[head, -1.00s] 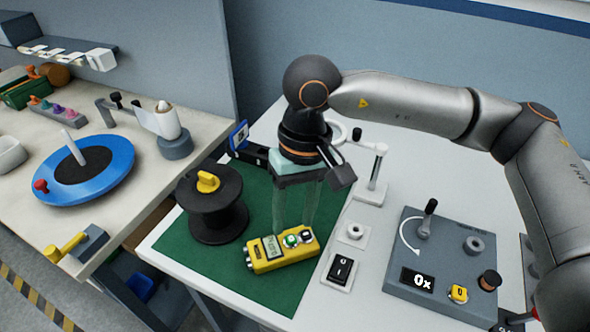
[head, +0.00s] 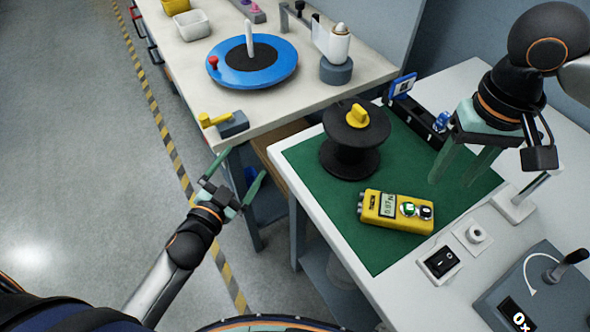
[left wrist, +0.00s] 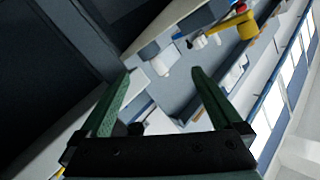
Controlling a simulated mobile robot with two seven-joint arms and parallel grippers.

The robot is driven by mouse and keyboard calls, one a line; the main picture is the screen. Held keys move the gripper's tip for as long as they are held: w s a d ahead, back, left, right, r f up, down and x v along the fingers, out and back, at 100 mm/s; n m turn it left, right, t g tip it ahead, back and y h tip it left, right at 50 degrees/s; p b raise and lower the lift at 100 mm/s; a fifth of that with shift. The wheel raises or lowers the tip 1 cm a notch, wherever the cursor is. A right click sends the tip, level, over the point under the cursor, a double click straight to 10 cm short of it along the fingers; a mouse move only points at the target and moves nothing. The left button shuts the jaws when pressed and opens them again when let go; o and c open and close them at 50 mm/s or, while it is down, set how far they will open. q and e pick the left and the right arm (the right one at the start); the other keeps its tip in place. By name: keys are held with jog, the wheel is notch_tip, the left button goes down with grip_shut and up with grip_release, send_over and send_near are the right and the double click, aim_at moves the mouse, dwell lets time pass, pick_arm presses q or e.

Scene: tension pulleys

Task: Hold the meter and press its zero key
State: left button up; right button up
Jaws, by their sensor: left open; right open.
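The yellow meter (head: 396,211) lies on the green mat (head: 345,245) in the head view. It has a small display, a green key (head: 408,209) and a dark key (head: 426,212) on its face. My right gripper (head: 455,182) is open and empty above the mat, to the right of the meter and apart from it. My left gripper (head: 236,172) is open and empty over the floor, left of the mat's table. In the left wrist view the left gripper (left wrist: 155,80) has its two green fingers spread with nothing between them.
A black spool (head: 350,150) with a yellow knob stands on the mat behind the meter. A black switch (head: 440,262) and a grey panel (head: 545,290) lie to the right. A blue turntable (head: 270,72) is on the far bench. A small stand (head: 512,205) rises near my right gripper.

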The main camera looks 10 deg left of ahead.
aim_at(363, 204)
pick_arm(q)
jog(key=w+d+r+m+g+h, duration=0.1)
jog(key=d+r+m+h, duration=0.5)
jog(key=m, duration=0.6)
jog(key=w+d+r+m+g+h, duration=0.1)
jog(key=d+r+m+h, duration=0.4)
jog(key=r+m+h, duration=0.45)
jog(key=s+d+f+m+g+y, duration=0.1)
jog(key=s+f+m+g+y, duration=0.2)
jog(key=m+g, duration=0.7)
jog(key=s+d+f+m+g+y, duration=0.1)
jog(key=s+f+m+g, duration=0.25)
jog(key=m, duration=1.15)
jog(key=shift+g, duration=0.45)
jog(key=x, duration=1.2)
jog(key=shift+w+d+f, duration=0.1)
jog(key=shift+d+f, duration=0.15)
jog(key=shift+f, duration=0.15)
jog(key=shift+c, duration=0.2)
grip_shut()
pick_arm(e)
grip_shut()
